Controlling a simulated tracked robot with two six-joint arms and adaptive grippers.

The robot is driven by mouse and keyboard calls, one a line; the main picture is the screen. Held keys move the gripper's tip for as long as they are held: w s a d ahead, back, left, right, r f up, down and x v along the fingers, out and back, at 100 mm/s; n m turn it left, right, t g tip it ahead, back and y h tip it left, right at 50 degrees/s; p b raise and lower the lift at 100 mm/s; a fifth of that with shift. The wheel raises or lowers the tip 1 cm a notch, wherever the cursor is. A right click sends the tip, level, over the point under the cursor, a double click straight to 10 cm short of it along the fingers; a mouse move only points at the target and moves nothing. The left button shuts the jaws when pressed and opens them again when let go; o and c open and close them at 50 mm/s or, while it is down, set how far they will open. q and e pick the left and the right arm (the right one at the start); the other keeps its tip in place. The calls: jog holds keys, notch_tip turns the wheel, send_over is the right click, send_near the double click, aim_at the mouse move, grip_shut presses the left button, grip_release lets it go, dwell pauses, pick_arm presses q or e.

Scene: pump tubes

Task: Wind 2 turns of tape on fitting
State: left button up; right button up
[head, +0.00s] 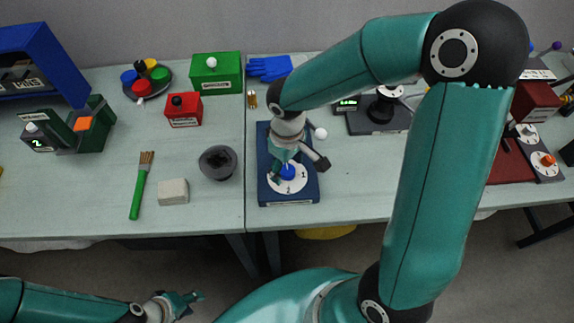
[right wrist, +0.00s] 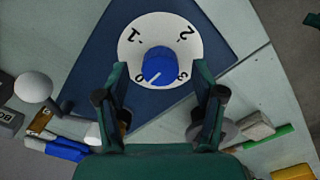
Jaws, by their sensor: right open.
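A blue base (head: 310,193) stands near the front of the table and carries a white dial marked 0, 1, 2 and 3 (right wrist: 130,50). A blue knob (right wrist: 158,63) sits at the dial's centre; it also shows in the head view (head: 288,172). The knob's white line points toward the 0 side. My right gripper (right wrist: 161,72) is open, its fingers on either side of the knob; contact cannot be told. My left gripper (head: 190,302) is low at the front, off the table, apparently open and empty. I cannot pick out tape or a fitting for sure.
A white ball (head: 320,133) stands beside the base. To the left are a grey round cup (head: 218,162), a pale block (head: 173,192), a green brush (head: 139,190) and a red box (head: 184,110). A dark device (head: 378,118) stands right of my right gripper. The left table's front is mostly clear.

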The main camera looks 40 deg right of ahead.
jog(key=shift+f, duration=0.35)
grip_shut()
dwell(0.4)
jog(key=shift+f+m+b, duration=0.15)
jog(key=shift+m+b, duration=0.55)
jog(key=shift+b, duration=0.15)
jog(key=shift+m+b, duration=0.55)
jog(key=shift+m, duration=0.25)
jog(key=shift+r, duration=0.2)
